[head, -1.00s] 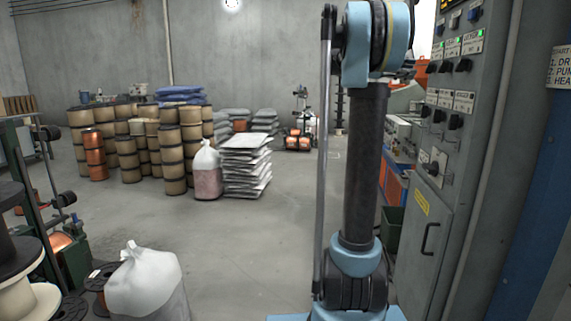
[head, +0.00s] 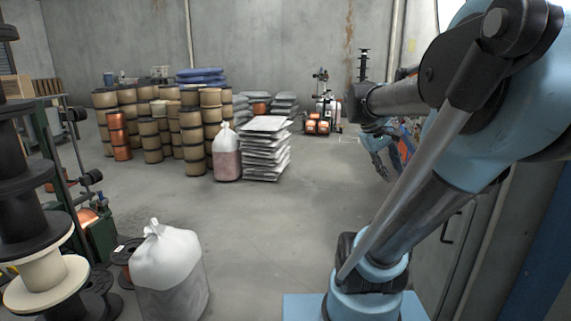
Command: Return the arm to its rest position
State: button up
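My arm stands on the right of the head view, bent, with its upper links reaching forward. My gripper (head: 383,155) is at the far end of the arm, small and partly behind my own links. It hangs in the air over the floor, in front of the machinery at the back right. I see nothing held in it, but its fingers are too small to tell whether they are open or shut.
A white sack (head: 170,268) stands near front, beside black and cream spools (head: 45,270) at left. Stacked copper spools (head: 118,137), another sack (head: 227,158) and a pile of flat bags (head: 264,152) stand farther back. The middle floor is clear. A grey cabinet (head: 455,240) stands close right.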

jog(key=s+a+f+m+y, duration=0.1)
jog(key=s+a+f+y, duration=0.2)
jog(key=s+a+f, duration=0.2)
jog(key=s+a+f+m+t+y, duration=0.1)
jog(key=s+a+f+y, duration=0.2)
jog(key=s+a+f, duration=0.2)
jog(key=a+f, duration=0.3)
jog(key=f, duration=0.4)
jog(key=shift+a+m, duration=0.15)
jog(key=shift+m, duration=0.15)
